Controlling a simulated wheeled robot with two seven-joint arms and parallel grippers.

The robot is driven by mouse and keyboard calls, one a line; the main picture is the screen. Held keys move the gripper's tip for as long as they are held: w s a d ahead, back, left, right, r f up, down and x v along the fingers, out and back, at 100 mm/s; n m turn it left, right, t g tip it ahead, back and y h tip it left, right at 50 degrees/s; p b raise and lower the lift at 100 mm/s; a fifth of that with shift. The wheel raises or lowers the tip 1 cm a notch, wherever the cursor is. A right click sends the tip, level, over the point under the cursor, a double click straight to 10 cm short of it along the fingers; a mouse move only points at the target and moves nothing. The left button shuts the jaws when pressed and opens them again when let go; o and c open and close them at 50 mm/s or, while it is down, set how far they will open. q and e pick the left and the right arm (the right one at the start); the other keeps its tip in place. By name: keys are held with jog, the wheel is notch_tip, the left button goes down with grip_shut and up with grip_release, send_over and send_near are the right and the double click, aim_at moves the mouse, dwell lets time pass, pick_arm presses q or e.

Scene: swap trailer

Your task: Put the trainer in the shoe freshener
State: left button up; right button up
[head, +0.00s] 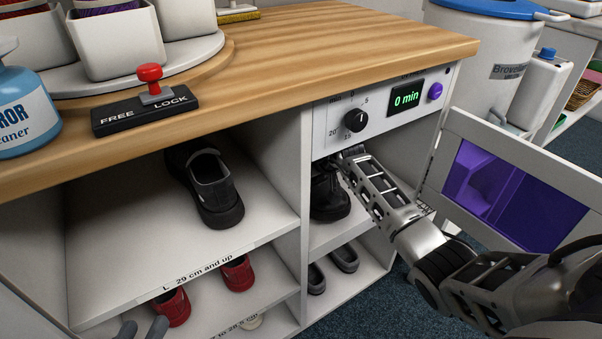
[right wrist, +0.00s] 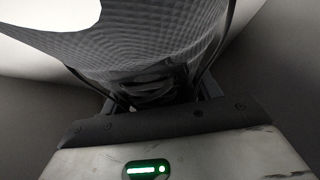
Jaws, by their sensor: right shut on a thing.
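The shoe freshener (head: 335,112) is a white unit at the cabinet's right end, with a dial, a "0 min" display and a purple button. Its door (head: 575,205) with a purple window stands open to the right. My right arm reaches into the opening. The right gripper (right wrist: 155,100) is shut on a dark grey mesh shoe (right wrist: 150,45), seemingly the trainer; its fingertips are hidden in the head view. A black shoe (head: 328,198) shows in the opening, beside my arm; I cannot tell if it is the held one. My left gripper (head: 142,330) is open and empty at the bottom left.
A dark slip-on shoe (head: 207,185) stands on the left shelf, with red shoes (head: 172,306) below. Grey shoes (head: 343,259) stand under the freshener. A FREE/LOCK lever (head: 152,95), a spray bottle (head: 25,110) and a turntable (head: 150,72) are on the wooden top.

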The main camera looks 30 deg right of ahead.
aim_at(321, 209)
jog(key=shift+r, duration=0.2)
pick_arm(q)
jog(key=shift+s+r, duration=0.1)
pick_arm(e)
jog(key=shift+s, duration=0.1)
jog(key=shift+f, duration=0.15)
jog(key=o, duration=1.3)
jog(key=shift+f, duration=0.1)
